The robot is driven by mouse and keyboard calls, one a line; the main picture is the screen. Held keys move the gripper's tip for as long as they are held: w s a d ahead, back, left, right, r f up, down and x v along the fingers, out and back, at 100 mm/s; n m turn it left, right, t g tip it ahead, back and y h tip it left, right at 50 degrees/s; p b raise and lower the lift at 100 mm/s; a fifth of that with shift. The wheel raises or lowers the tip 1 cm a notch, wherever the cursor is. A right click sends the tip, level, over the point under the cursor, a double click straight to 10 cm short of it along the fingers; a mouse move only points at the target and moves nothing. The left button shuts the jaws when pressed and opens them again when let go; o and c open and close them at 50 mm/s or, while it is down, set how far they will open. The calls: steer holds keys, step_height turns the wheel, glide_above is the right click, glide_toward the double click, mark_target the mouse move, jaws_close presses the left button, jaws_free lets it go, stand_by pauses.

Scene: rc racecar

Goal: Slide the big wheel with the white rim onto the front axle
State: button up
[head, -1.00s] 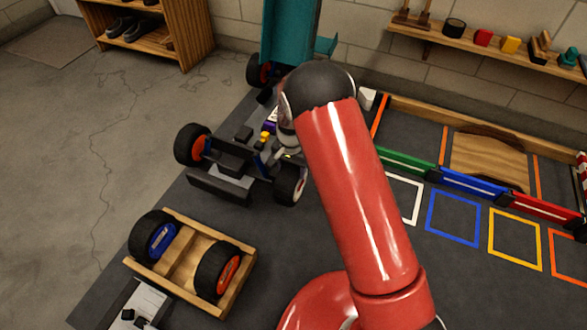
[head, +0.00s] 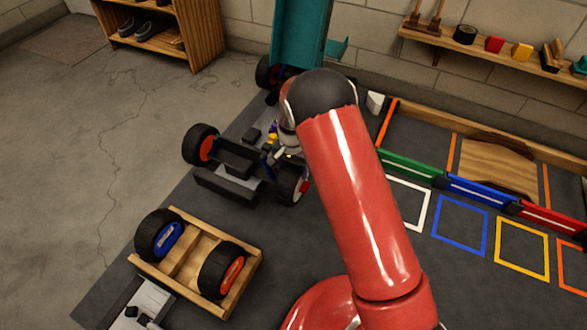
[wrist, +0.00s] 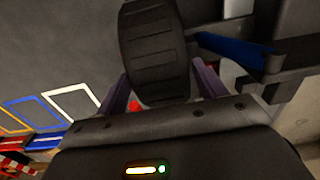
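The big wheel with the white rim (head: 290,184) stands upright at the near right corner of the car (head: 236,163), facing right. A small red piece shows at its outer face, perhaps the axle tip; the axle itself is hidden. In the wrist view the wheel's black tyre (wrist: 153,50) sits between the two purple fingers of my gripper (wrist: 167,85), which appear closed against its sides. A red spot also shows beside the tyre there. In the head view my red arm hides most of the gripper.
A wooden tray (head: 183,256) holds two more wheels, one with a blue rim and one with an orange rim. An orange-rimmed wheel (head: 201,145) is on the car's left. Coloured outlined squares (head: 460,225) lie on the right. A teal panel (head: 301,35) stands behind.

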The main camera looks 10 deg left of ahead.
steer(key=shift+o, duration=1.2)
step_height(320, 180, up, 8)
steer(key=shift+f+p, duration=0.1)
steer(key=shift+p, duration=0.65)
